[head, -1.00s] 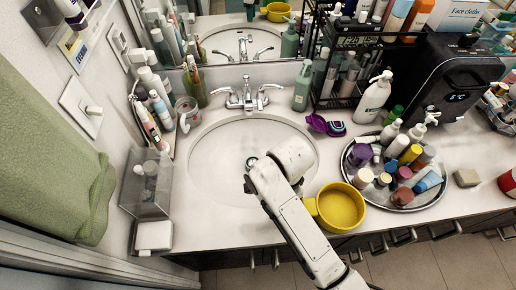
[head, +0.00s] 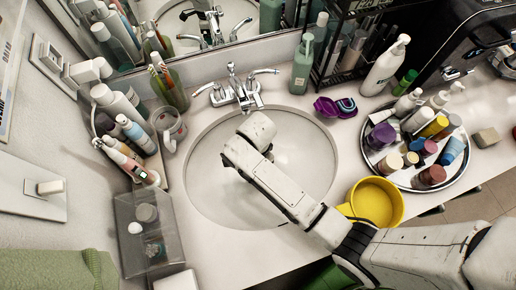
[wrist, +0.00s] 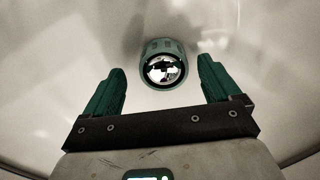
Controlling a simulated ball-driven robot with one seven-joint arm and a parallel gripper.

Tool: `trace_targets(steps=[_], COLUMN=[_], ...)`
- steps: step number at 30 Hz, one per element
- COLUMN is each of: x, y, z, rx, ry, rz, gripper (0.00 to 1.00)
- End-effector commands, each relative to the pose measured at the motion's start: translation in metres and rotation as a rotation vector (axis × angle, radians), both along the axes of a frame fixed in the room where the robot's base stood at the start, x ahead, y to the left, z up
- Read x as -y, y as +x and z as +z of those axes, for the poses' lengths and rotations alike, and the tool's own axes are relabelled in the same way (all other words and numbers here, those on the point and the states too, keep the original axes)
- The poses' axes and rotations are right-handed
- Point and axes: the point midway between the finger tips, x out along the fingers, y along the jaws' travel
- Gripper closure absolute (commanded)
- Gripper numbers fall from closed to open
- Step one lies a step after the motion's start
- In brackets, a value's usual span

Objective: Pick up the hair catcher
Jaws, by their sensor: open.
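The hair catcher (wrist: 164,48) is a small round grey-teal piece with slots around its side and a shiny domed middle. It sits at the bottom of the white sink basin (head: 205,165). In the head view my arm covers it. My gripper (wrist: 162,72) is open and empty, with its two dark green fingers pointing down into the basin. In the wrist view the hair catcher lies between and slightly beyond the fingertips, with clear space on both sides. I cannot tell how far below the tips it is. In the head view the fingers are hidden behind my wrist.
The faucet (head: 238,92) stands behind the basin. A yellow pot (head: 377,204) and a round tray (head: 463,165) of bottles stand to the right, near a purple item (head: 335,107). Bottles, a cup (head: 170,128) and a clear box (head: 150,235) crowd the left.

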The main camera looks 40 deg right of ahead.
Motion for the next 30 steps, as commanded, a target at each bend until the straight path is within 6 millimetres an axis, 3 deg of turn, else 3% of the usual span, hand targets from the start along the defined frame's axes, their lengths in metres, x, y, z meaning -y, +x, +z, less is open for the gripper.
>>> trace_targets(steps=[4, 12, 30], x=[0.000, 0.000, 0.000], y=[0.000, 0.000, 0.000], z=[-0.016, -0.018, -0.018], rx=[-0.001, 0.001, 0.001], ry=[0.000, 0.000, 0.000], rz=[0.000, -0.001, -0.001], gripper=[0.10, 0.10, 0.67])
